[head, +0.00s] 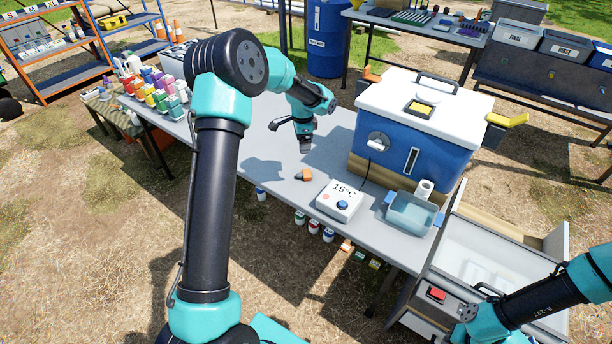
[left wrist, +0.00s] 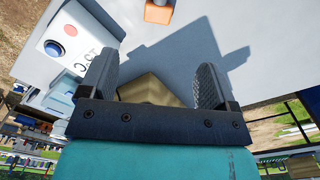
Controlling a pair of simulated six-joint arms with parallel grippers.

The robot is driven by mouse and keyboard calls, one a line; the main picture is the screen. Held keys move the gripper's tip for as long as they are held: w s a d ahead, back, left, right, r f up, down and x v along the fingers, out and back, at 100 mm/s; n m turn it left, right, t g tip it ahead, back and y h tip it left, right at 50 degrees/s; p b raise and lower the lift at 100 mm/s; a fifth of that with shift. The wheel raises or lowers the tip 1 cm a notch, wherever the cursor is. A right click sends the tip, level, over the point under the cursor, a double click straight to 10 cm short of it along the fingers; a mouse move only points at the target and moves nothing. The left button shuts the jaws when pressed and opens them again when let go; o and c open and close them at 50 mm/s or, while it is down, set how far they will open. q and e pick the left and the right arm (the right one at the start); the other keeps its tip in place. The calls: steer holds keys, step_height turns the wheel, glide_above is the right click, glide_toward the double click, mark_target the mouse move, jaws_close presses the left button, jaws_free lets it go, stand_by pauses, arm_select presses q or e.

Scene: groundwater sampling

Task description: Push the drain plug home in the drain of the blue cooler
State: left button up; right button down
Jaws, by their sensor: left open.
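The blue cooler (head: 408,150) with a white lid stands on a wooden base at the right of the table. A round white fitting (head: 378,141), apparently the drain, is on its front left, with a dark cord hanging below it. I cannot make out how deep a plug sits there. My left gripper (head: 306,149) is left of the cooler, above the table and apart from the fitting. In the left wrist view its fingers (left wrist: 152,90) are spread, with a tan surface showing between them that I cannot identify. My right arm enters at lower right; its gripper's fingers cannot be made out.
A small orange and dark object (head: 304,175) and a white box reading 15°C (head: 340,201) lie in front of the left gripper. A clear blue tub (head: 410,214) stands below the cooler. Coloured bottles (head: 168,92) crowd the table's left end. The table's middle is mostly clear.

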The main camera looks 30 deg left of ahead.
arm_select(q)
glide_above(304, 173)
step_height(304, 173, down, 11)
steer(key=shift+s+a, duration=0.1)
steer(key=shift+a, duration=0.05)
steer(key=shift+f, duration=0.1)
steer(key=shift+f, duration=2.5)
steer(key=shift+c, duration=0.3)
steer(key=c, duration=1)
steer(key=shift+r, duration=0.15)
